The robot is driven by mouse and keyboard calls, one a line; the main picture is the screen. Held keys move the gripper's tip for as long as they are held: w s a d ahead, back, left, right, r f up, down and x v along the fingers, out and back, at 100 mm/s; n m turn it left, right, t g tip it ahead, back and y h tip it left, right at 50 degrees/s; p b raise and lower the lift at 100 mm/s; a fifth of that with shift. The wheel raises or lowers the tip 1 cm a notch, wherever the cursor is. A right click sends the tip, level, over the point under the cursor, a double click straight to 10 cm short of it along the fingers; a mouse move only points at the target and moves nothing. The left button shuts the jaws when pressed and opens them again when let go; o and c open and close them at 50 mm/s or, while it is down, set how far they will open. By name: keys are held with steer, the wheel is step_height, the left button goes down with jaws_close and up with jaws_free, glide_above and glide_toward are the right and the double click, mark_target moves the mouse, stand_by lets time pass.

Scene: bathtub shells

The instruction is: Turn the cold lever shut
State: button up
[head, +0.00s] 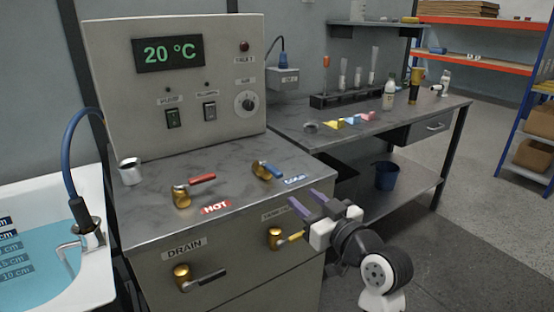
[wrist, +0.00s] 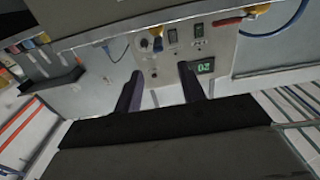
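The cold lever (head: 272,170) is a blue handle on a brass valve on the grey counter top, beside the blue COLD label (head: 295,180).
A red HOT lever (head: 201,179) stands left of the cold one. The DRAIN valve (head: 183,275) and another yellow-handled valve (head: 276,238) are on the cabinet front. The control box (head: 180,85) reads 20 °C. The bathtub (head: 95,270) is at left, a cluttered bench (head: 400,112) behind right.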

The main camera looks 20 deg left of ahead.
mark_target(276, 175)
steer(key=p+x, duration=0.1)
steer(key=x, duration=0.5)
steer(key=p+x, duration=0.2)
steer(key=x, duration=0.5)
steer(key=shift+w+d+f, duration=0.1)
steer(key=shift+w+f, duration=0.1)
steer(key=shift+f, duration=0.05)
jaws_close()
